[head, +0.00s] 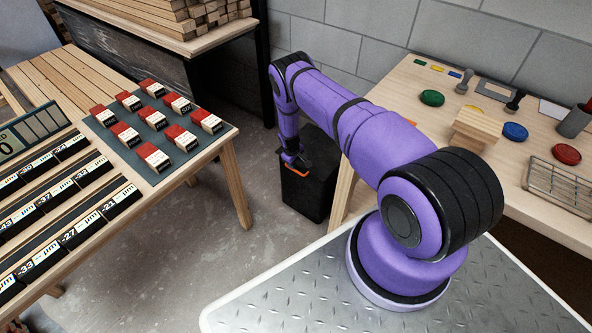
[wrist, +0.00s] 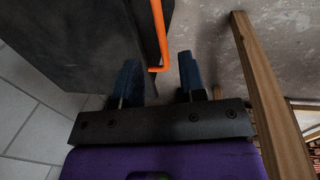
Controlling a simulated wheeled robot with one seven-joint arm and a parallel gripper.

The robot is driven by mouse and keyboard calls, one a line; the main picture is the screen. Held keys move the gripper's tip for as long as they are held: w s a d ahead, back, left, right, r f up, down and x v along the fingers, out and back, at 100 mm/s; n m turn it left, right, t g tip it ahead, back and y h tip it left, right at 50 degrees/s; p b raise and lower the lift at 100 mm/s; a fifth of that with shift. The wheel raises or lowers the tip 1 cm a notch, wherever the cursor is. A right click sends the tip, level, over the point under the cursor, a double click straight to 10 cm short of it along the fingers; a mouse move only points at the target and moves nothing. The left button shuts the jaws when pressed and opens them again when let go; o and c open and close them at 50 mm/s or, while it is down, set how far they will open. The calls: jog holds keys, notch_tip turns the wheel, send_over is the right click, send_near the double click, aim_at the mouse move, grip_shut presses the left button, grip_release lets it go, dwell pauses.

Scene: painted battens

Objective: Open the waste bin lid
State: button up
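The waste bin (head: 312,190) is a black box on the floor between the two tables. It also shows as a dark slab at the left of the wrist view (wrist: 75,45). Its orange handle (head: 297,170) is on the bin's upper part; in the wrist view the orange bar (wrist: 160,35) runs down and bends at its lower end. The lid looks shut. My gripper (head: 293,159) is at the bin, beside the handle. In the wrist view, its blue fingers (wrist: 161,68) are apart, with the bar's bent end between them in the picture. I cannot tell whether they touch it.
A wooden table (head: 358,190) stands close right of the bin, with one leg near it. A left table (head: 232,150) bears red-and-white blocks. A dark cabinet (head: 230,85) stacked with battens and a grey block wall (head: 345,40) are behind. Floor (head: 225,255) is clear in front.

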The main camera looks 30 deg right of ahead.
aim_at(296, 171)
jog(key=shift+w+d+f, duration=0.1)
jog(key=shift+d+f, duration=0.1)
jog(key=shift+f, duration=0.9)
jog(key=shift+w+d+f, duration=0.1)
jog(key=shift+d+f, duration=0.1)
jog(key=shift+f, duration=0.85)
jog(key=shift+d+f, duration=0.2)
jog(key=shift+f, duration=0.9)
grip_shut()
